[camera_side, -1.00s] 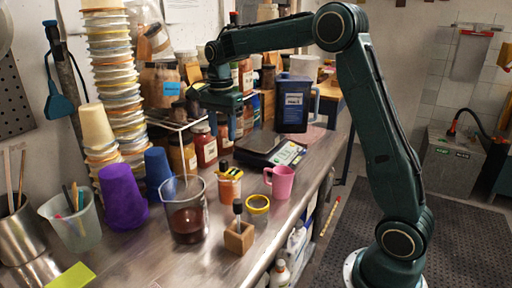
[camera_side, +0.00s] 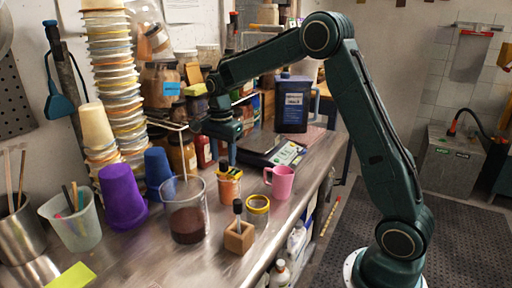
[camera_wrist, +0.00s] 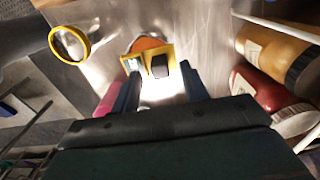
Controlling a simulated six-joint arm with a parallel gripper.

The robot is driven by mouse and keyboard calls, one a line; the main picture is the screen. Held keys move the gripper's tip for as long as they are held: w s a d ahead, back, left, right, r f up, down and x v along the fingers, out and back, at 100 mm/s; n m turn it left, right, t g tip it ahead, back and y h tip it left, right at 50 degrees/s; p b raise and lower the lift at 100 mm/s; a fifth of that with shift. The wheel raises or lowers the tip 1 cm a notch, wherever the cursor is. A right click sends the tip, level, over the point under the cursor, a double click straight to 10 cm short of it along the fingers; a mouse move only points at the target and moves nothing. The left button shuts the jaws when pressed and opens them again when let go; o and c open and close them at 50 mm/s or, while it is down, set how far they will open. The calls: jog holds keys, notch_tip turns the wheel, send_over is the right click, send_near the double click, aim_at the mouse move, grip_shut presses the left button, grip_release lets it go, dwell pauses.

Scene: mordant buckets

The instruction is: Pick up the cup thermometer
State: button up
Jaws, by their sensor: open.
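The cup thermometer (camera_side: 222,170) appears to be the small yellow and black device at the top of an orange cup (camera_side: 229,189). In the wrist view the thermometer (camera_wrist: 150,63) shows a yellow body, a pale display and a dark knob, with the orange cup (camera_wrist: 146,44) behind it. My gripper (camera_side: 223,155) is open, pointing down just above the thermometer. In the wrist view the blue fingers of my gripper (camera_wrist: 160,85) are apart, with the thermometer just beyond their tips. I cannot tell whether they touch it.
A beaker of dark liquid (camera_side: 188,222) stands left of the cup, and a pink mug (camera_side: 280,182) right. A wooden block with a dark-topped bottle (camera_side: 238,236) and a yellow tape roll (camera_side: 257,204) are in front. Jars (camera_side: 183,155) and a scale (camera_side: 262,143) are behind.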

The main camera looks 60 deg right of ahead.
jog(key=shift+f, duration=1.3)
grip_shut()
